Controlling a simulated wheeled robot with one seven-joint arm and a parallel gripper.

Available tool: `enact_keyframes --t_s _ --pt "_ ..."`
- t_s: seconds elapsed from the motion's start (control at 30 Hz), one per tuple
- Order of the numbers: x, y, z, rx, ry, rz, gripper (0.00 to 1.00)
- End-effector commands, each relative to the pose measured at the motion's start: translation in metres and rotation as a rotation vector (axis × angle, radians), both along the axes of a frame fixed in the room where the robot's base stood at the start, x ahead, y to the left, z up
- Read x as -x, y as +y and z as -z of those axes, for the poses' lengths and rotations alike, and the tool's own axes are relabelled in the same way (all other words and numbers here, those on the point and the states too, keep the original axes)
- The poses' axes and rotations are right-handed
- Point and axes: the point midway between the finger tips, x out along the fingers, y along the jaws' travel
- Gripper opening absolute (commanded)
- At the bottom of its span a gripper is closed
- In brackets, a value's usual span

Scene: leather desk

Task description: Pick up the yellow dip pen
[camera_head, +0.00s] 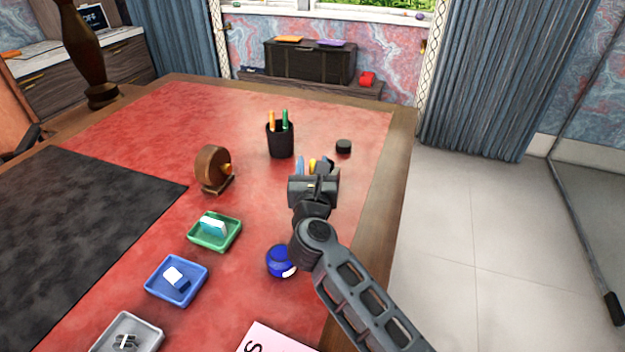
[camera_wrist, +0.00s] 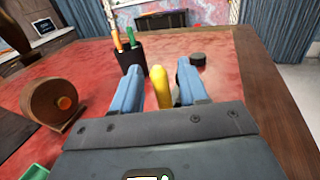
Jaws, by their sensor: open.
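A yellow rod-like thing, which looks like the yellow dip pen (camera_wrist: 158,88), shows between the two blue fingers of my gripper (camera_wrist: 160,70) in the wrist view. Its lower end is hidden behind the gripper body. In the head view only a small yellow piece (camera_head: 312,163) shows beyond my gripper (camera_head: 314,164). My gripper is open, with a finger on each side of the yellow thing. I see a gap to the right finger; I cannot tell whether the left finger touches it.
A black cup (camera_head: 280,141) with orange and green pens stands just beyond. A black round object (camera_head: 343,146) lies to its right. A wooden round-topped object (camera_head: 213,165), green tray (camera_head: 196,239), blue tray (camera_head: 157,293) and blue jar (camera_head: 279,260) stand left of my arm on the red desk (camera_head: 240,115).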

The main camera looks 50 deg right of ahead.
Motion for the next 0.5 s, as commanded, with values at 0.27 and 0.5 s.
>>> enact_keyframes --t_s 0.27,0.5 --pt "-0.0018 -0.0019 0.0007 -0.001 0.001 -0.001 0.42" --pt "-0.0017 -0.0017 0.0005 0.000 0.000 -0.001 0.19"
